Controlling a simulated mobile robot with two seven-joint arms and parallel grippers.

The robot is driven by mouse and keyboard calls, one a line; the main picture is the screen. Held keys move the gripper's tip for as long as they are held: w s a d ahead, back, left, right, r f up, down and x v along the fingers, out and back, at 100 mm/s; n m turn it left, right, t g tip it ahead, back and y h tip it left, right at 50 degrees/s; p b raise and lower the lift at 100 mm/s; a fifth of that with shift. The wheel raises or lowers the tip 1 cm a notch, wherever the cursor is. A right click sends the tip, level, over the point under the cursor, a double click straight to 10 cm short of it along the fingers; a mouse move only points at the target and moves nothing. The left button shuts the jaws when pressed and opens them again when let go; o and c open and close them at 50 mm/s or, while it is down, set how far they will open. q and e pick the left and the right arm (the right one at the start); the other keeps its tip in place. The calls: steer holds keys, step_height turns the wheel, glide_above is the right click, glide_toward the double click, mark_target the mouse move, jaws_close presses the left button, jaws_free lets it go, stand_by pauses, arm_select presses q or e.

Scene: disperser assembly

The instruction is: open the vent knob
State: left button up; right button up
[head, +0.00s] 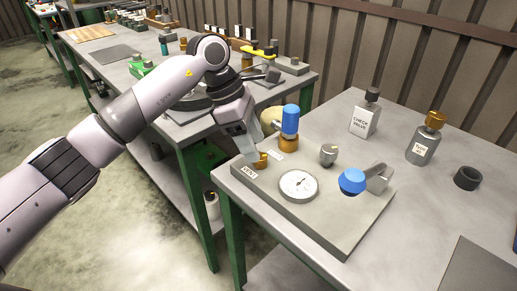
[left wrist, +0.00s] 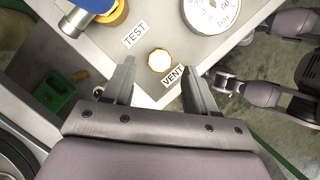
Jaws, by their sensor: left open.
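The vent knob (head: 262,160) is a small brass knob at the left corner of the grey panel plate (head: 330,222), beside the VENT label (head: 250,172). In the left wrist view the knob (left wrist: 159,60) shows face-on, just above the VENT label (left wrist: 173,76). My left gripper (head: 254,150) is close above the knob. In the left wrist view my left gripper (left wrist: 158,70) is open, with a fingertip on either side of the knob and a visible gap to each. I cannot tell how much height is left between them.
Close by stand a blue-handled brass valve (head: 290,122), a dial gauge (head: 299,186), a small grey knob (head: 328,155) and a blue knob (head: 352,181).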

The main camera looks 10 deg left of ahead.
arm_select(q)
steer(key=shift+x, duration=1.15)
steer(key=shift+d+f, duration=0.15)
steer(key=shift+f, duration=0.2)
steer(key=c, duration=1.1)
steer(key=shift+o, duration=0.2)
